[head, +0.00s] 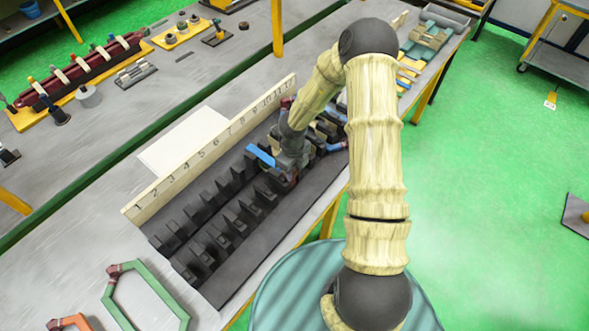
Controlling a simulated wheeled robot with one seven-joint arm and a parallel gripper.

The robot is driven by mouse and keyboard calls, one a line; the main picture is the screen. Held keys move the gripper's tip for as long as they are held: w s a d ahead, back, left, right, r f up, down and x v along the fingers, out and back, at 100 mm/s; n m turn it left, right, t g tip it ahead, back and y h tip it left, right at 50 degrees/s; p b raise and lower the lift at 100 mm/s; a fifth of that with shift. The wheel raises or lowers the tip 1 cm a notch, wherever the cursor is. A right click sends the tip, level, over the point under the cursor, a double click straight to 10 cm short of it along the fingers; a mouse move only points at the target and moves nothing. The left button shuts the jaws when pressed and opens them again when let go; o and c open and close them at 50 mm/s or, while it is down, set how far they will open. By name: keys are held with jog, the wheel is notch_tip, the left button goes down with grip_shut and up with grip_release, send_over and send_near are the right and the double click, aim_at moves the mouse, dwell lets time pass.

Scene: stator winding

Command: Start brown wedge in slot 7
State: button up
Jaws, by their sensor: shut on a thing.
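The dark stator block (212,264) lies along the bench with rows of black teeth and slots. A pale strip (185,172) behind it carries the slot numbers, with the 7 left of my arm's end. My gripper (290,176) points down among the teeth near the middle of the block, around the slots with higher numbers. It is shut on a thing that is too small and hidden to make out. I cannot pick out the brown wedge or tell how it sits to slot 7. A blue piece (260,155) lies just left of my gripper.
Blue-ended coil parts (336,147) sit at the block's right part, partly behind my arm. A white sheet (184,141) lies behind the number strip. A green coil frame (146,296) lies at the front left. The block's left slots are clear above.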

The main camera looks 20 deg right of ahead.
jog(key=shift+w+a, duration=0.2)
jog(key=o, duration=0.9)
jog(key=shift+o, duration=0.7)
jog(key=shift+w+r, duration=0.15)
jog(key=shift+r, duration=0.15)
notch_tip(320, 180, up, 17)
jog(key=shift+f, duration=0.1)
